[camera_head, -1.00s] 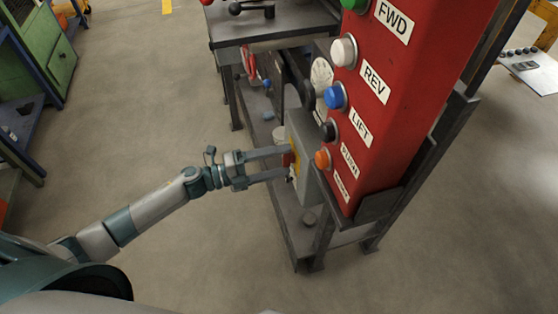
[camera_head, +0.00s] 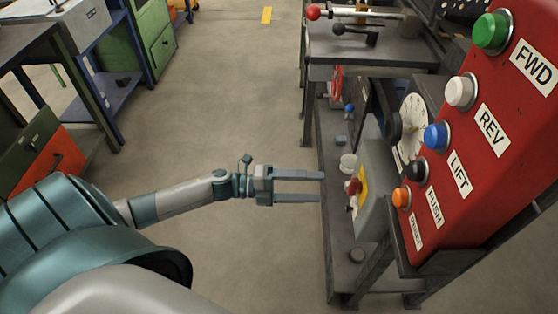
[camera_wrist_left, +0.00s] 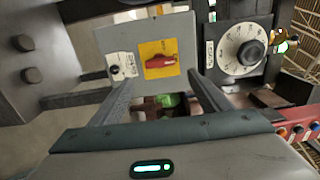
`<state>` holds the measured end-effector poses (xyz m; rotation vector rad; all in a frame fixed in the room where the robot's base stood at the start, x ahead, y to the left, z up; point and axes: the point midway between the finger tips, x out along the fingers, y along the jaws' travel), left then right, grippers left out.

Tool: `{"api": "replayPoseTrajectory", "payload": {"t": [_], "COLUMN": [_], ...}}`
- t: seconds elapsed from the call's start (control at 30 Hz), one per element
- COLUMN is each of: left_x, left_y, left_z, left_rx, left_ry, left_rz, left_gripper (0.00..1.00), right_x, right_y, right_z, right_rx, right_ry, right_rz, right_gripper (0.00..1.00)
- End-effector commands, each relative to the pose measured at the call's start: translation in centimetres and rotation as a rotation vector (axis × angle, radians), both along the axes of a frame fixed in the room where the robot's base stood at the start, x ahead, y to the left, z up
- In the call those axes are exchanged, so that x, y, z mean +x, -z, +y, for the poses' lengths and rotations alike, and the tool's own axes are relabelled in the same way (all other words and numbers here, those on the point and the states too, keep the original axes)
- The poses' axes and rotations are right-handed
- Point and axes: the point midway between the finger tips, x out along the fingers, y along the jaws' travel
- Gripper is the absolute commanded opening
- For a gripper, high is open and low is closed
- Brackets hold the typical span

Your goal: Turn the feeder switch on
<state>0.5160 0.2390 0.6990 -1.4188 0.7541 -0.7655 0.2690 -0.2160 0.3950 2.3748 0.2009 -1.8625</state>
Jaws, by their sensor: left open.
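A grey switch box (camera_head: 376,205) is mounted on the machine's side, below the red button panel. On its front is a yellow plate (camera_wrist_left: 148,48) with a red rotary switch handle (camera_wrist_left: 160,62), which lies about horizontal in the left wrist view. The handle also shows in the head view (camera_head: 353,187). A white plate with a small black knob (camera_wrist_left: 117,70) is beside it. My left gripper (camera_head: 320,187) is open and empty, its fingers pointing at the box with a gap before the handle. The lettering by the switch is too small to read. My right gripper is not in view.
The red panel (camera_head: 480,165) with coloured buttons overhangs to the right of the box. A round white dial (camera_head: 411,125) is behind the box. A dark metal table (camera_head: 375,55) stands at the back. The floor left of the machine is clear.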

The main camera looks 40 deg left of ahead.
Motion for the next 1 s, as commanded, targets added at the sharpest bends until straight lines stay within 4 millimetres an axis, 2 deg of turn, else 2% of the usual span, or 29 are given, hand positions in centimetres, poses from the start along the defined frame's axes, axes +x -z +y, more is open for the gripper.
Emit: {"api": "replayPoseTrajectory", "payload": {"t": [0.2,0.43,0.6,1.0], "left_x": [-2.5,-4.1,-4.5,-4.5], "left_y": [0.3,0.1,0.1,0.0], "left_z": [3.6,6.0,6.6,6.7], "left_rx": [0.003,0.002,0.001,0.000], "left_ry": [-0.001,-0.001,0.001,0.000], "left_rz": [0.003,0.001,0.001,0.000], "left_gripper": [0.70,0.70,0.70,0.70], "right_x": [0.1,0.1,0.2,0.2], "right_y": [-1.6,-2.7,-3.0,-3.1], "right_z": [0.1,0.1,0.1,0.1], "right_rx": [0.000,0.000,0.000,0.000], "right_ry": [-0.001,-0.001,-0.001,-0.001], "right_rz": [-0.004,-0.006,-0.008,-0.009], "right_gripper": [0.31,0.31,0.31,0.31]}}
